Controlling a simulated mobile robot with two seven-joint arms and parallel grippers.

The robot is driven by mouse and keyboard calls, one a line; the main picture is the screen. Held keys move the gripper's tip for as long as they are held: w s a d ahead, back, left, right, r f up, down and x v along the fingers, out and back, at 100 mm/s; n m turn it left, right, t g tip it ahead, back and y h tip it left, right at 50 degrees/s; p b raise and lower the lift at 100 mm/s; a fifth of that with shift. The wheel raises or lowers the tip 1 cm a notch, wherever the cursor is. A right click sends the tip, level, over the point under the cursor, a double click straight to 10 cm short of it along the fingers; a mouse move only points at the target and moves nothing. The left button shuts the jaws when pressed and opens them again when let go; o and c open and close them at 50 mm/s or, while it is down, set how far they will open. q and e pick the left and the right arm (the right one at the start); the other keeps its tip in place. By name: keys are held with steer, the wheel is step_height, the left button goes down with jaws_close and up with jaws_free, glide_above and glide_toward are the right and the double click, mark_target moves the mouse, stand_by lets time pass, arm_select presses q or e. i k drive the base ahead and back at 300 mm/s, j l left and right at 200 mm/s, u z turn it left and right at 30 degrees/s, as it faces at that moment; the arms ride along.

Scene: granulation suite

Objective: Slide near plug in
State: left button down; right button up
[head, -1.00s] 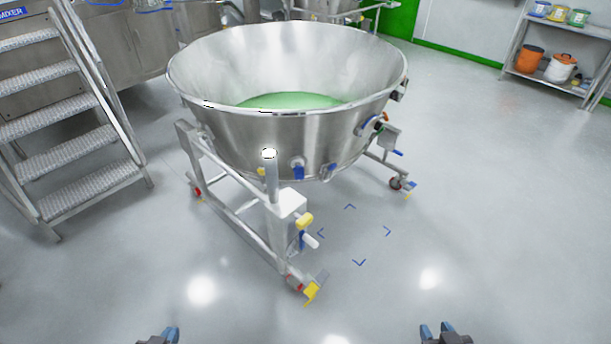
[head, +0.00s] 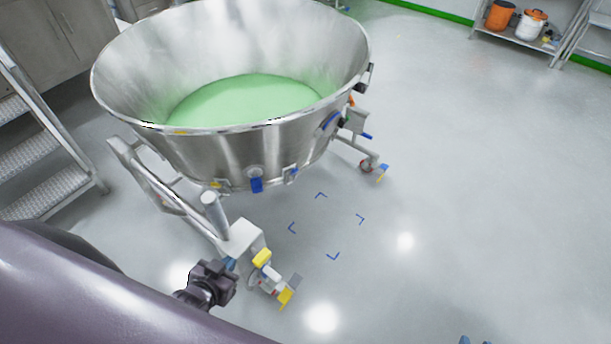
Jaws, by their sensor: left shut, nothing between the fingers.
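The steel bowl (head: 215,155) with green material inside stands on a wheeled frame. The near post (head: 238,236) of the frame has a yellow knob (head: 262,258) and a white stub (head: 273,273) on its side, facing right. I cannot tell which part is the near plug, or how far in it sits. My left gripper (head: 230,264) is shut and empty, just left of the knob; my arm comes in from the lower left and hides the frame's lower part. Contact with the post cannot be told. Only the blue tips of my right gripper (head: 473,340) show at the bottom edge.
Metal steps (head: 40,160) stand at the left. A yellow caster pedal (head: 285,298) sticks out at the near post's foot. Blue corner marks (head: 333,256) lie on the floor. A shelf (head: 515,38) with buckets is at the upper right. The floor at right is clear.

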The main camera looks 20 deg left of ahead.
mark_target(256, 181)
steer(key=i+l+z, duration=0.1)
steer(key=i+z, duration=0.8)
steer(key=i+u, duration=0.25)
steer(key=u, duration=0.25)
steer(key=i+l+u, duration=0.2)
steer(key=u, duration=0.7)
steer(key=i+l+u, duration=0.1)
steer(key=u, duration=0.35)
steer(key=l+u, duration=0.15)
steer(key=u, duration=0.3)
steer(key=l+u, duration=0.15)
steer(key=u, duration=0.35)
